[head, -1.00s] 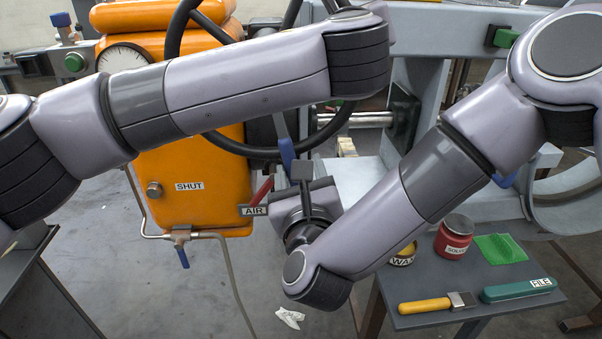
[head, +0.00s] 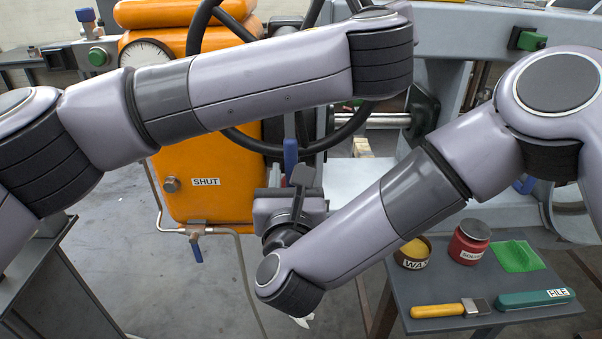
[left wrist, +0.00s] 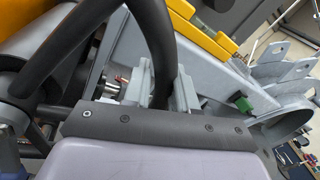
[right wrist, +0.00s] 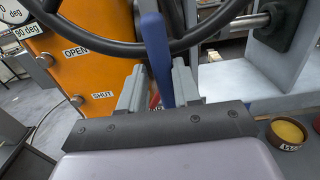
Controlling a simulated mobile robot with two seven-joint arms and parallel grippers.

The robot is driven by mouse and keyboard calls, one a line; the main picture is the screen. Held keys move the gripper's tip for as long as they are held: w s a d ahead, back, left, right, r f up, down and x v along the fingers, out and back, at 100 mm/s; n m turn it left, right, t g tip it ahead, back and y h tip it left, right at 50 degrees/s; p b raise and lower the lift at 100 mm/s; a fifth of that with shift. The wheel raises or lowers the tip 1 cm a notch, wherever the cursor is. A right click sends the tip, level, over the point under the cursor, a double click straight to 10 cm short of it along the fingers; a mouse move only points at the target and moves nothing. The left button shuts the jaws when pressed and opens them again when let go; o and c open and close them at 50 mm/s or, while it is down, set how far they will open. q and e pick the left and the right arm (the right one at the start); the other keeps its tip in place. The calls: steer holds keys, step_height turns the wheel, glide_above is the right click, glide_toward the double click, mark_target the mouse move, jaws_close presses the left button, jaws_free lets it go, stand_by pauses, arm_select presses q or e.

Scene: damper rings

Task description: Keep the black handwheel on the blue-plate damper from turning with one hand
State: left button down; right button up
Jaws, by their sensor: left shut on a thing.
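The black handwheel (head: 196,25) stands in front of the orange damper body (head: 205,150); my left forearm covers much of it in the head view. My left gripper (left wrist: 160,88) is shut on the wheel's rim, which rises between its fingers in the left wrist view (left wrist: 150,35); the head view hides this grip. My right gripper (right wrist: 160,90) is below the lower rim, its fingers apart on either side of a blue handle (right wrist: 155,55). A gap shows on the handle's left; contact on its right is unclear. I cannot make out a blue plate.
A small grey table (head: 400,305) at lower right holds a wax tin (head: 413,258), a red jar (head: 469,245), a green pad (head: 517,256), a yellow-handled brush (head: 440,310) and a file (head: 535,298). A pipe valve (head: 196,247) hangs below the orange body.

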steer(key=shift+a, duration=0.1)
steer(key=shift+a+r+m, duration=0.2)
steer(key=shift+a+m, duration=0.65)
steer(key=shift+a, duration=0.3)
steer(key=shift+a+r+m, duration=0.15)
steer(key=shift+a+m, duration=0.7)
steer(key=shift+a, duration=0.25)
arm_select(q)
steer(key=shift+r, duration=0.2)
arm_select(e)
steer(key=a+m, duration=0.1)
steer(key=a+r+m, duration=0.2)
steer(key=a, duration=0.1)
steer(key=shift+s, duration=0.1)
steer(key=shift+a+r, duration=0.1)
steer(key=shift+a, duration=0.05)
